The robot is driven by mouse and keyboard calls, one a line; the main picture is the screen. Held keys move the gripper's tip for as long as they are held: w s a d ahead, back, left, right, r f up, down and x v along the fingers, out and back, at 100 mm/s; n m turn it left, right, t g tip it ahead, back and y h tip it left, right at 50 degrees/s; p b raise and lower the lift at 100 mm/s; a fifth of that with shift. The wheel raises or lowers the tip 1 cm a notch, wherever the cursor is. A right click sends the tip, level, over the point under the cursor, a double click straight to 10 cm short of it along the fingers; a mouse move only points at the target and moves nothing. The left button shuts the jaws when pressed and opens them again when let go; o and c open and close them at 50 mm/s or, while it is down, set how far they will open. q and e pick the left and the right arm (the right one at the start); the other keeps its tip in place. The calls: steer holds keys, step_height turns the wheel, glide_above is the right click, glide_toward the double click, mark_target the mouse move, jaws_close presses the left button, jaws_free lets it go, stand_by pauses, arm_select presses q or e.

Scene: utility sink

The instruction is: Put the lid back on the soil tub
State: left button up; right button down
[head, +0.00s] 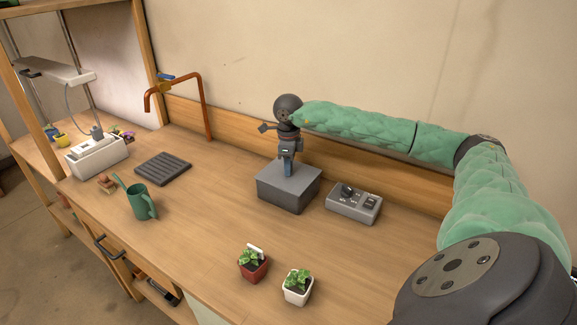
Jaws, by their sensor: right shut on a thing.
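The soil tub (287,199) is a dark grey box on the wooden worktop, in the middle of the head view. A flat grey lid (306,176) covers its top, with no soil showing; I cannot tell whether it is fully seated. My right gripper (288,172) points down over the middle of the lid. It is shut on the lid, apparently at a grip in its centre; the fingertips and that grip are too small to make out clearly. My left gripper is not in view.
A grey control box (354,203) with a knob stands right of the tub. Two potted seedlings (253,264) (297,287) stand in front. A green watering can (141,201), a dark slatted mat (163,168) and a copper tap (204,105) are left. The worktop between is clear.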

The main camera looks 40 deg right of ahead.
steer(key=shift+b, duration=0.3)
stand_by(0.7)
stand_by(0.3)
steer(key=c, duration=0.7)
jaws_free()
steer(key=shift+o, duration=0.2)
steer(key=shift+r+p, duration=1.2)
steer(key=shift+r, duration=2.3)
steer(key=shift+c, duration=0.4)
jaws_close()
